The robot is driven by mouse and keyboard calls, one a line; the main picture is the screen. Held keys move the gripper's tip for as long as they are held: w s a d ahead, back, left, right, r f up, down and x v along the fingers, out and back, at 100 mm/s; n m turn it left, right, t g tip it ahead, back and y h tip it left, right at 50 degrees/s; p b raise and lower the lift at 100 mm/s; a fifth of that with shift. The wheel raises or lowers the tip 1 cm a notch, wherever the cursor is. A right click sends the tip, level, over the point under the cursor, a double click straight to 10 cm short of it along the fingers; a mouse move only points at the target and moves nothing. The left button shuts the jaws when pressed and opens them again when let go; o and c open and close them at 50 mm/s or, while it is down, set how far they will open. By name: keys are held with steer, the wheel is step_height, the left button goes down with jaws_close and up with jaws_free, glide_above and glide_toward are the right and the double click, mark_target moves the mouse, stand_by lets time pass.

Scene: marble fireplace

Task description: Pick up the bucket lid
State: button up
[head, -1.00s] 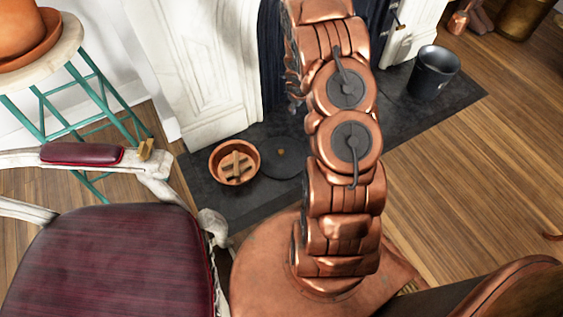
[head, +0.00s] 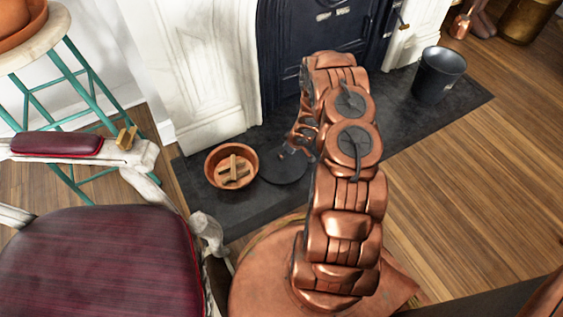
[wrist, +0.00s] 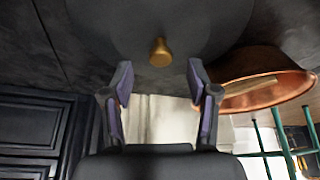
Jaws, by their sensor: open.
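The bucket lid (head: 285,172) is a dark round disc lying flat on the dark hearth, beside a copper bowl. In the wrist view the lid (wrist: 205,18) fills the top, with its small brass knob (wrist: 160,52) between and just beyond my fingertips. My gripper (wrist: 160,72) is open and empty, its two fingers on either side of the knob's line, apart from it. In the head view my gripper (head: 300,138) is close to the lid, and part of the lid's right side is hidden by my arm. A dark bucket (head: 437,78) stands at the hearth's right end.
The copper bowl (head: 212,177), with wood pieces in it, stands directly left of the lid and also shows in the wrist view (wrist: 285,95). The fireplace (head: 205,75) rises behind. A red-seated chair (head: 110,260) and a teal-legged stool (head: 90,85) are at left. The right floor is clear.

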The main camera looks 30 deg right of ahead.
steer(key=shift+w+b+x, duration=0.2)
steer(key=shift+b+x, duration=1)
steer(key=shift+x, duration=1.4)
steer(key=shift+a+r, duration=0.1)
steer(key=shift+a, duration=0.05)
steer(key=shift+c, duration=0.2)
jaws_close()
